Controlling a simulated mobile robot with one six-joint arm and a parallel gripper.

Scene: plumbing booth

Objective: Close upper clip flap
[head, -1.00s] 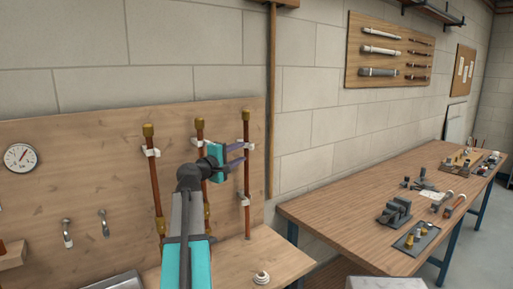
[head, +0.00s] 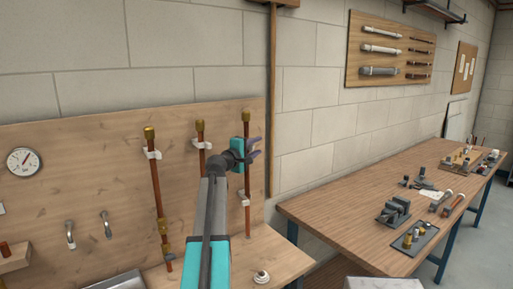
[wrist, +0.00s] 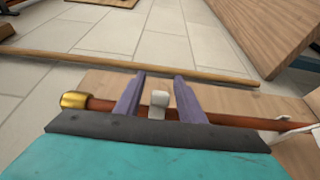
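My gripper (head: 256,149) is at the upper part of the rightmost copper pipe (head: 246,181), in front of its upper clip. In the wrist view my gripper (wrist: 168,88) has its two purple fingers apart, one on each side of the white upper clip flap (wrist: 158,104). The flap stands out in front of the pipe (wrist: 240,121), and I see a gap to each finger. The head view hides this clip behind my gripper. The lower white clip (head: 244,199) shows further down the same pipe and at the right in the wrist view (wrist: 292,133).
Two other copper pipes with white clips (head: 152,154) stand to the left on the wooden board (head: 80,150). A wooden post (head: 272,100) rises just right of the board. A workbench (head: 345,205) with tools and fittings stands at right.

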